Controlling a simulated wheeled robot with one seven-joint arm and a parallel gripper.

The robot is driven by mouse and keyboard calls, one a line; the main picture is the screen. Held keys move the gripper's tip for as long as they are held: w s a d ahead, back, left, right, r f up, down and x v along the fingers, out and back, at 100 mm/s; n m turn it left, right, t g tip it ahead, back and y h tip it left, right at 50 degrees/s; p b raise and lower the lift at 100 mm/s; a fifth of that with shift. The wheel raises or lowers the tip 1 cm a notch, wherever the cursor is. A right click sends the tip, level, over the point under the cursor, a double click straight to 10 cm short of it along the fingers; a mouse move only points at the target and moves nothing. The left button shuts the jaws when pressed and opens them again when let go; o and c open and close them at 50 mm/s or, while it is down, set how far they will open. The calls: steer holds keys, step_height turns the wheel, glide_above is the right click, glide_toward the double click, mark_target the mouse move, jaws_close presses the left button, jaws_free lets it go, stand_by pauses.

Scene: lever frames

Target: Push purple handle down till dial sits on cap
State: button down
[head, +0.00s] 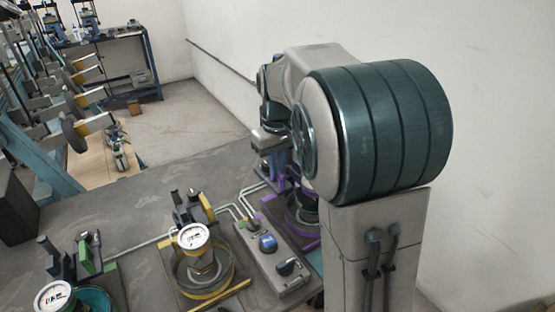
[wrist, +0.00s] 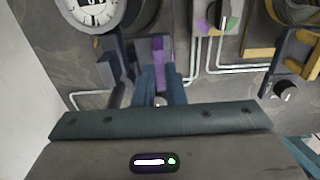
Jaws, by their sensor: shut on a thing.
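The purple-marked lever frame (head: 303,228) is at the table's right side in the head view, mostly behind my arm. In the wrist view its purple handle (wrist: 160,52) lies between the blue fingers of my gripper (wrist: 161,88), which are shut on it. A round white dial (wrist: 95,10) is at the top left of the wrist view, cut off by the frame edge. The cap under the dial is hidden, so I cannot tell the gap between them. My gripper (head: 268,165) is partly hidden in the head view.
A yellow-marked frame with a dial (head: 194,237) and a green-marked one (head: 55,297) stand to the left. A grey control box (head: 262,262) with a blue knob (head: 267,242) and thin pipes lies between. The wall is close on the right.

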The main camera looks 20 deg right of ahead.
steer(key=shift+s+f, duration=0.15)
steer(key=shift+f, duration=0.15)
steer(key=c, duration=1.5)
jaws_free()
steer(key=shift+r, duration=0.1)
step_height(320, 180, up, 14)
steer(key=shift+f+p, duration=0.15)
steer(key=shift+p, duration=0.35)
